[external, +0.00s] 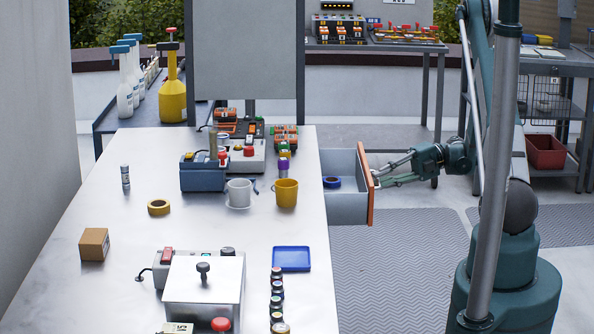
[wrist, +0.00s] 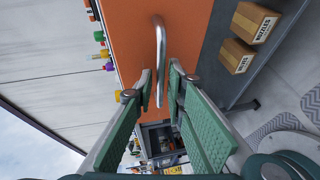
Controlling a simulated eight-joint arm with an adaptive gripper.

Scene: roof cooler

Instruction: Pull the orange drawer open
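The orange drawer (external: 366,188) stands pulled out from the right side of the white table, with its grey box showing behind the orange front. In the wrist view the orange front (wrist: 190,35) fills the upper middle, with a curved metal handle (wrist: 160,55) on it. My gripper (external: 377,178) is at the drawer front. In the wrist view my gripper (wrist: 161,72) has its two green fingers on either side of the handle, with gaps showing between handle and fingertips. Whether either finger touches the handle is unclear.
A blue ring (external: 332,182) lies inside the drawer. A yellow mug (external: 286,194) and a white mug (external: 238,191) stand on the table near it. Two cardboard boxes (wrist: 255,22) sit on a grey surface in the wrist view. The floor (external: 400,250) right of the drawer is clear.

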